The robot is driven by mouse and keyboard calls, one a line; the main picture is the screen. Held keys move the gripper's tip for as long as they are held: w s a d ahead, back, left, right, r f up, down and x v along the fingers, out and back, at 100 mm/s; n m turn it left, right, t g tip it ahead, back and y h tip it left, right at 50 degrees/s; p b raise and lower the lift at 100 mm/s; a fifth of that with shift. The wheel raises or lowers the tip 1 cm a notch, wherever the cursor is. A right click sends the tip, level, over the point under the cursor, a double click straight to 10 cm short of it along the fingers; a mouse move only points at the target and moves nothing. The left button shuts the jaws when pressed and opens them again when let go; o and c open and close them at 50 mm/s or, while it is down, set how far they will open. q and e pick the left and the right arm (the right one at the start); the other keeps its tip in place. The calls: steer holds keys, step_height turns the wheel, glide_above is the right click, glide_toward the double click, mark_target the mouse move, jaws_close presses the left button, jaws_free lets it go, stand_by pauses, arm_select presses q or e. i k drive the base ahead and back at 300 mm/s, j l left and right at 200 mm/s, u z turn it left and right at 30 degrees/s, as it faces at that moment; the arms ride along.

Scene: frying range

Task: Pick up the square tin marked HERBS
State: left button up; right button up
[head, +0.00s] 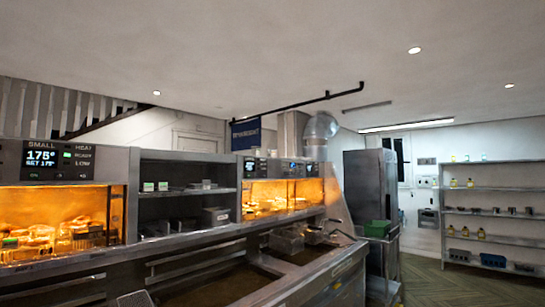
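I cannot make out a tin marked HERBS. Neither of my grippers shows in the head view.
A frying range with sunken vats (205,283) fills the foreground. Lit warming cabinets stand left (60,215) and centre (275,197). A green bin (377,229) sits on a cart beside a tall steel cabinet (371,190). Stocked shelves (490,215) stand right; the floor (430,280) before them is clear.

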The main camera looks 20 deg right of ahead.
mark_target(255, 151)
steer(key=i+l, duration=0.4)
steer(key=l, duration=0.25)
steer(key=i+l+z, duration=0.1)
steer(key=i+l, duration=0.35)
steer(key=l, duration=0.25)
steer(key=i+l, duration=0.45)
steer(key=l, duration=0.2)
steer(key=i+l+z, duration=0.1)
steer(key=i+l, duration=0.3)
steer(key=l, duration=0.2)
